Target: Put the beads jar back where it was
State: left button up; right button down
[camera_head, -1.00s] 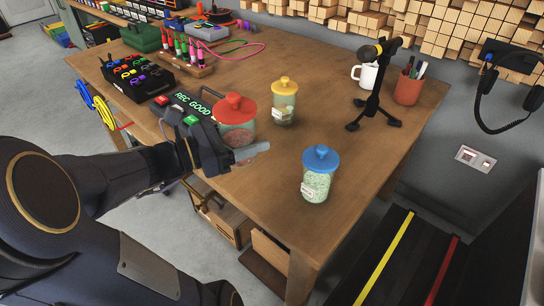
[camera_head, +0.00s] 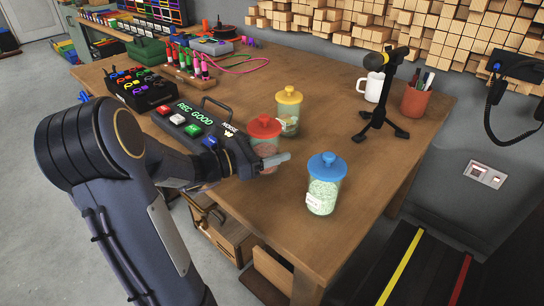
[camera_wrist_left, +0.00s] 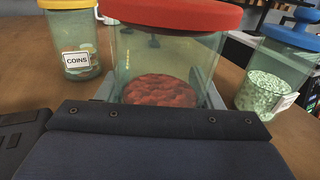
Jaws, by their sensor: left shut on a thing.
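A glass jar with a red lid (camera_head: 264,128) and red contents is in my left gripper (camera_head: 270,162), which is shut around its lower body. In the left wrist view the jar (camera_wrist_left: 165,90) fills the middle between the fingers; its label does not show. I cannot tell whether its base touches the table. A jar with a yellow lid (camera_head: 289,108), labelled COINS in the left wrist view (camera_wrist_left: 78,50), stands behind it. A jar with a blue lid (camera_head: 323,185) and pale green contents stands to the right; its label is unreadable. My right gripper is not in view.
The wooden table (camera_head: 350,150) has bare room between the jars and the black microphone stand (camera_head: 380,115). A white mug (camera_head: 371,86) and a pen cup (camera_head: 416,97) stand behind. A REC GOOD button panel (camera_head: 195,125) lies left of the jars.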

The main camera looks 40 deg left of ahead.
pick_arm(q)
jog(key=shift+f, duration=0.6)
jog(key=shift+f, duration=0.15)
jog(key=shift+f, duration=0.15)
jog(key=o, duration=1.4)
jog(key=shift+r, duration=0.25)
jog(key=p+v, duration=0.1)
jog(key=v, duration=1.1)
jog(key=shift+s, duration=0.1)
